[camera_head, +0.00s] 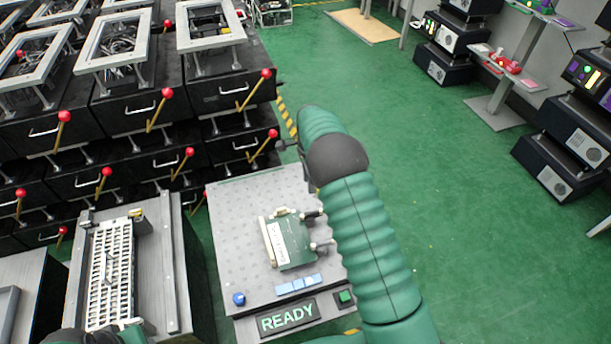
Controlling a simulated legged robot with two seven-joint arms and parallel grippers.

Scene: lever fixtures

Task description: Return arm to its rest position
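My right arm, with its green ribbed sleeve and dark joint, reaches up from the bottom through the middle of the head view. A small dark part of my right gripper (285,147) shows left of the dark joint, near the far edge of the grey fixture table. Most of it is hidden by the arm, so its fingers cannot be read. I see nothing held in it. Several levers with red knobs (168,93) stand on the black drawer units (125,115) at left.
The grey perforated table (235,205) holds a green board (290,243), a blue knob (239,299), a green button (345,297) and a READY sign (289,317). A white slotted rack (111,270) is to its left.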

